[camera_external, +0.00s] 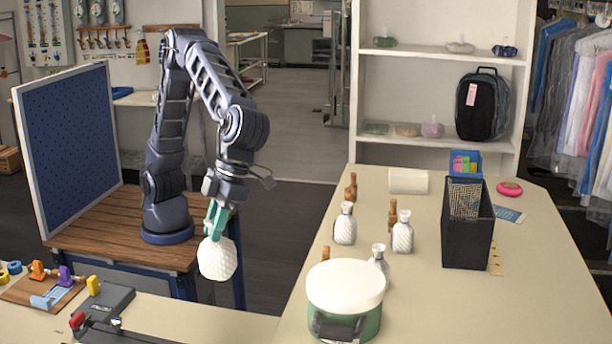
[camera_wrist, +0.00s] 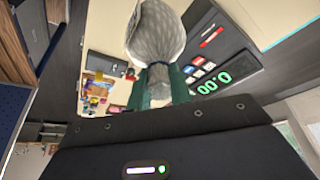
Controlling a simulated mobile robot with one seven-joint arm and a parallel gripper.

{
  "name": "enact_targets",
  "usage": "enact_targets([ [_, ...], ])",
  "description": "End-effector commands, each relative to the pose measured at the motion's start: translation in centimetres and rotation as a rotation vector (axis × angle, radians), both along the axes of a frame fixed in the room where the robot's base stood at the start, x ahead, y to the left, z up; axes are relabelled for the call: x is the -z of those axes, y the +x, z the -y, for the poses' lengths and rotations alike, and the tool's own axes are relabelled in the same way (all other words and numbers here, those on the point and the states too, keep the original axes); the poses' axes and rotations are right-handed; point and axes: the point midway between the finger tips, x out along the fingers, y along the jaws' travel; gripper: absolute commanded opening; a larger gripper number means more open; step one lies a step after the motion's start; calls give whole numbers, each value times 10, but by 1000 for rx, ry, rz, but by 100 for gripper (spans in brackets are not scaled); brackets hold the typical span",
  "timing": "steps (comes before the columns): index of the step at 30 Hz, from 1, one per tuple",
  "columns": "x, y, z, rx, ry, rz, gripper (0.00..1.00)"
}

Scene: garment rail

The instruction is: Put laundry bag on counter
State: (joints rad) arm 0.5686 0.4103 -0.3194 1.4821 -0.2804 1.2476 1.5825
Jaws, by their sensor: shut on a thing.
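The white laundry bag (camera_external: 217,260), with a textured surface, hangs below my gripper (camera_external: 218,222) in the external view. My gripper's teal fingers are shut on its top. In the wrist view the bag (camera_wrist: 157,32) looks pale grey, with its narrow, dark-banded neck between the fingers of my gripper (camera_wrist: 160,88). The bag hangs in the air, left of the beige counter (camera_external: 430,305); its far side is hidden.
On the counter stand a green pot with a white lid (camera_external: 345,297), several white textured bottles (camera_external: 402,235) and a black mesh bin (camera_external: 467,230). The counter's front right is clear. A blue pegboard (camera_external: 70,145) stands left of my arm.

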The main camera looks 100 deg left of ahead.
Motion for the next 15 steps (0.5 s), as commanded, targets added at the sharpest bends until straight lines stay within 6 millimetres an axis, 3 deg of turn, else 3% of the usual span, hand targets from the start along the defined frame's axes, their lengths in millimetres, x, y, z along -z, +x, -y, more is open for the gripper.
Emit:
enact_targets([
  [15,109,-1,-1,0,3,-3,0],
])
